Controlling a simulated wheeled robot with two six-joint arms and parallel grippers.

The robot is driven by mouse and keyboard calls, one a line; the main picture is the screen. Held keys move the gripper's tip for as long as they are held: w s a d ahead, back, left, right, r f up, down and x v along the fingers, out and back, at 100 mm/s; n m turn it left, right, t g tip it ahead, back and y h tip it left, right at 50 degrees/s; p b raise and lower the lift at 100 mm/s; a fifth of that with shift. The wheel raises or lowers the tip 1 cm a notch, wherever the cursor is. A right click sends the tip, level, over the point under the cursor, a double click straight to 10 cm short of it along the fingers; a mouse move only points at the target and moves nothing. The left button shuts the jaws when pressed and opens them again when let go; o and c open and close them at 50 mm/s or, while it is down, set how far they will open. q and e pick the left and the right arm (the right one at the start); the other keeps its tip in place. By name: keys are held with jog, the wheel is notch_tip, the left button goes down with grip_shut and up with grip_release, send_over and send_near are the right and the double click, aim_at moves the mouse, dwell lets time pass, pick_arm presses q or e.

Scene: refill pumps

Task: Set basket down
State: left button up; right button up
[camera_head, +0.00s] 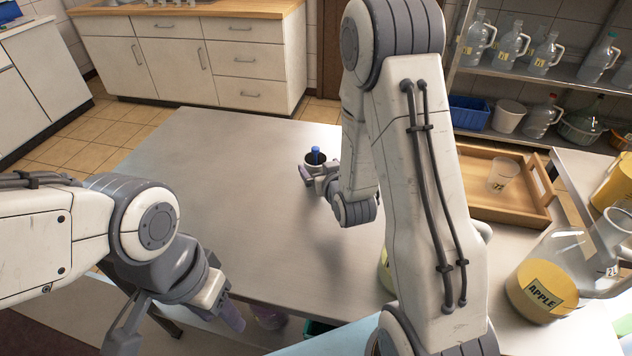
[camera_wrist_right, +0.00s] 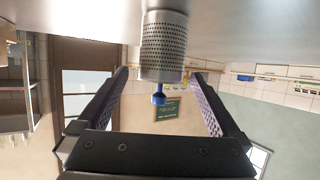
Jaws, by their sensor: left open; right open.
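The basket (camera_head: 308,165) is a small perforated metal cylinder with a blue knob standing out of its open top. It stands upright on the steel table near the far edge. It also shows in the right wrist view (camera_wrist_right: 164,45), where the picture is upside down and its base meets the table surface at the top. My right gripper (camera_head: 318,177) is open at the near side of the basket. In the right wrist view its two fingers lie apart on either side, with the basket between and just beyond the tips. My left gripper (camera_head: 178,328) is open and empty at the lower left.
A wooden tray (camera_head: 480,205) with a clear cup (camera_head: 502,174) lies at the right. A jug labelled APPLE (camera_head: 545,290) stands at the lower right. Shelves of bottles (camera_head: 510,45) stand behind. The steel table (camera_head: 220,150) left of the basket is bare.

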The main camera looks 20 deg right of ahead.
aim_at(313, 159)
jog(key=shift+w+f+b, duration=0.5)
jog(key=shift+w+b, duration=0.15)
jog(key=shift+b, duration=0.35)
jog(key=shift+w+r+b, duration=0.1)
jog(key=shift+w+b, duration=0.2)
jog(key=shift+b, duration=0.2)
jog(key=shift+w, duration=0.3)
pick_arm(q)
jog(key=shift+f+p, duration=0.45)
jog(key=shift+f, duration=1.2)
pick_arm(e)
jog(key=shift+x, duration=2.3)
